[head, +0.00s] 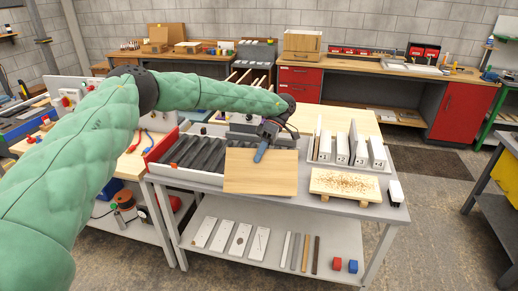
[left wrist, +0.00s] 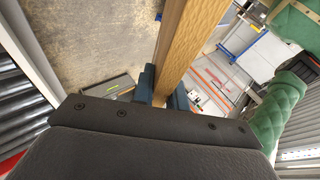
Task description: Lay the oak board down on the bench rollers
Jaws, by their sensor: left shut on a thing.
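The oak board (head: 258,178) is a light wooden panel at the front edge of the bench in the head view. My left gripper (head: 263,146) is shut on its upper edge. In the left wrist view the fingers (left wrist: 161,90) clamp the long narrow edge of the board (left wrist: 181,48). The bench rollers (head: 204,152) are dark grey cylinders in a pale frame, just left of and behind the board. The board covers part of the frame's right end. I cannot tell whether its lower edge touches anything. My right gripper is not in view.
Right of the board stand white numbered blocks (head: 359,150) in a rack and a speckled wooden stand (head: 345,184). A dark-and-white object (head: 396,192) sits near the bench's right corner. The lower shelf (head: 270,238) holds flat plates, strips and red and blue cubes.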

